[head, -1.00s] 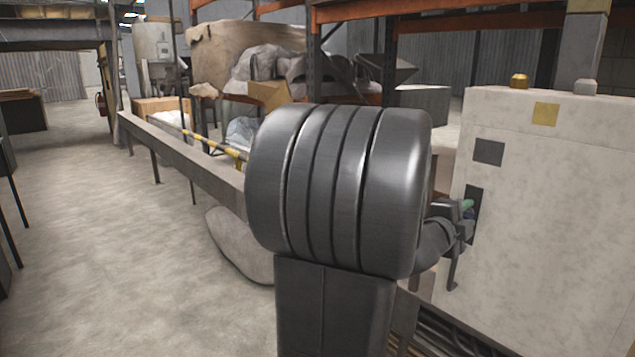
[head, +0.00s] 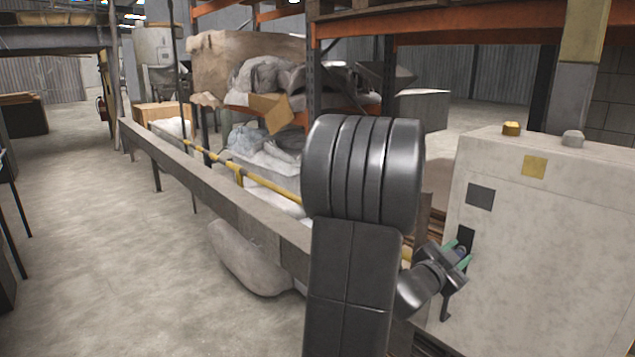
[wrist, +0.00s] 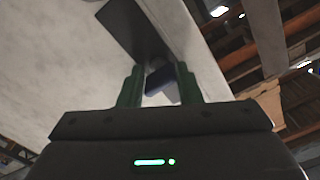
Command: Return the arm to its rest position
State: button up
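My gripper (head: 460,254) is at the lower right of the head view, close in front of the pale cabinet (head: 545,235), near its dark slot (head: 466,238). Its green fingers stand apart in the wrist view (wrist: 159,82), so it looks open. A small dark blue piece (wrist: 161,84) shows between or just beyond the fingers. I cannot tell whether it touches them or belongs to the cabinet. My arm's thick dark joint stands in the middle of the head view and hides part of what lies behind.
A long grey rail (head: 205,180) runs from the back left towards my arm. A pale sack-like lump (head: 250,262) lies below it. Orange-beamed shelving (head: 420,22) with a cardboard box (head: 272,111) stands behind. The concrete floor (head: 110,250) on the left is mostly clear.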

jog(key=shift+r+n+p, duration=0.2)
jog(key=shift+n+p, duration=2)
jog(key=shift+p, duration=1.05)
jog(key=shift+n+p, duration=0.5)
jog(key=shift+p, duration=0.4)
jog(key=shift+f+n, duration=0.2)
jog(key=shift+n, duration=0.1)
jog(key=shift+a, duration=0.1)
